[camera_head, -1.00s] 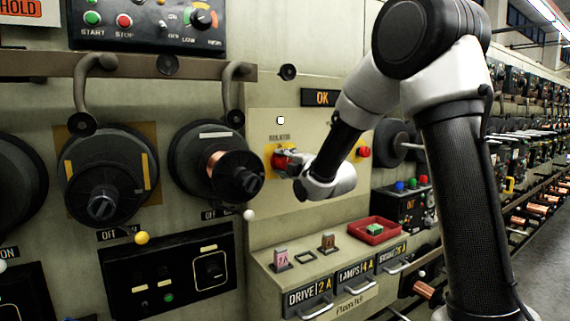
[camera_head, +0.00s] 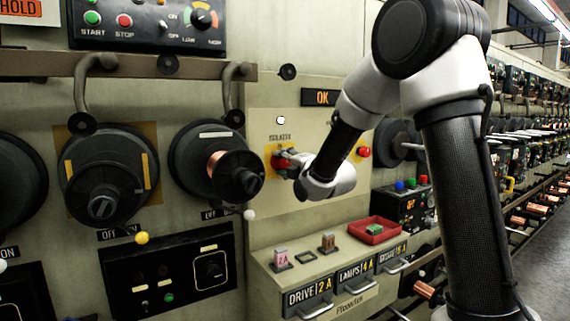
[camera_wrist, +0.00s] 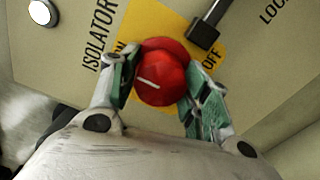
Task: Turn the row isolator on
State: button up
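The row isolator is a red round knob (camera_wrist: 160,78) on a yellow plate (camera_wrist: 165,22) in the wrist view, with ON printed at left and OFF at right. Its white pointer line slants from upper left to lower right, with its upper-left end on the ON side. In the head view the knob (camera_head: 281,162) is partly covered by my gripper (camera_head: 287,160). My gripper's green-padded fingers (camera_wrist: 165,92) lie on both sides of the knob, appearing closed against it. A lit white lamp (camera_head: 280,120) is above the ISOLATOR label.
A black shackle-like part (camera_wrist: 206,28) sits beside OFF, close to the right finger. A red button (camera_head: 364,152) is right of my wrist. Below are a ledge with tagged pieces and a red tray (camera_head: 375,236). An amber OK sign (camera_head: 322,97) is above.

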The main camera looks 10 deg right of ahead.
jog(key=shift+o, duration=0.8)
jog(key=shift+f, duration=0.1)
jog(key=shift+s, duration=0.15)
jog(key=v, duration=1.1)
jog(key=shift+s, duration=0.3)
jog(key=shift+d, duration=0.15)
